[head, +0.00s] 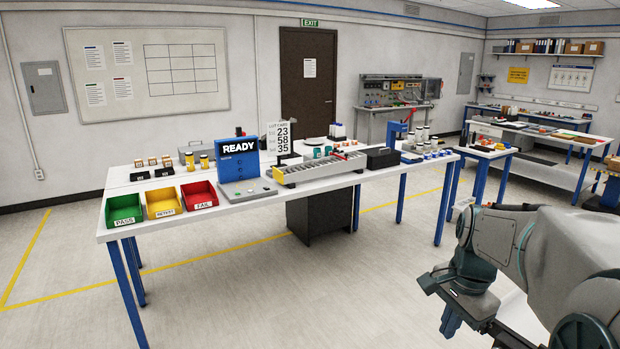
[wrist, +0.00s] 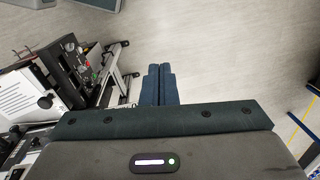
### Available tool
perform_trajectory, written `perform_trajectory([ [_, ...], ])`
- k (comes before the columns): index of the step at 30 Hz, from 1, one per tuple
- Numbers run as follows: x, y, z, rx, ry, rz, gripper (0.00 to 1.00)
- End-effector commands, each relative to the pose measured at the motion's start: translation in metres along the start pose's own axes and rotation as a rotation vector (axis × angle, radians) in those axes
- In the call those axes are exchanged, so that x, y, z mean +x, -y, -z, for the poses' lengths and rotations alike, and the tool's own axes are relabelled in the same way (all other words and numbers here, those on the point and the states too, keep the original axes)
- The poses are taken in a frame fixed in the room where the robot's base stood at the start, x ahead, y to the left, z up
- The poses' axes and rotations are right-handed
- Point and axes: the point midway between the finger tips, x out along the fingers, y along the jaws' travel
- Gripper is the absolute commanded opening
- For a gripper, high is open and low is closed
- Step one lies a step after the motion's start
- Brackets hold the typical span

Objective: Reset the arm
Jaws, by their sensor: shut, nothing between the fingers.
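My arm shows at the right edge of the head view, folded close to my body and clear of the table. My gripper (head: 451,321) hangs low at the end of it, above the floor. In the wrist view, my gripper (wrist: 158,72) points out over bare floor. Its two blue fingers lie side by side, shut, with nothing between them.
A long white table (head: 275,213) holds a green bin (head: 124,207), a yellow bin (head: 162,203), a red bin (head: 199,194) and a blue READY unit (head: 238,160). A small side table (head: 487,152) stands right of it. The floor (head: 290,295) in front is free.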

Motion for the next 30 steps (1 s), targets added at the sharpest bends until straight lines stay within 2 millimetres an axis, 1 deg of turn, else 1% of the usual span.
perform_trajectory([
  [1, -0.003, -0.006, -0.018, -0.105, -0.008, 0.025, 0.0],
  [6, -0.007, -0.027, -0.069, -0.489, -0.065, 0.085, 0.0],
  [9, -0.005, -0.042, -0.096, -0.708, -0.115, 0.106, 0.0],
  [13, 0.001, -0.059, -0.122, -0.947, -0.18, 0.115, 0.0],
  [15, 0.004, -0.067, -0.131, -1.042, -0.209, 0.112, 0.0],
  [19, 0.008, -0.074, -0.142, -1.148, -0.243, 0.108, 0.0],
  [22, 0.01, -0.076, -0.144, -1.177, -0.251, 0.105, 0.0],
  [30, 0.009, -0.076, -0.144, -1.177, -0.25, 0.105, 0.0],
])
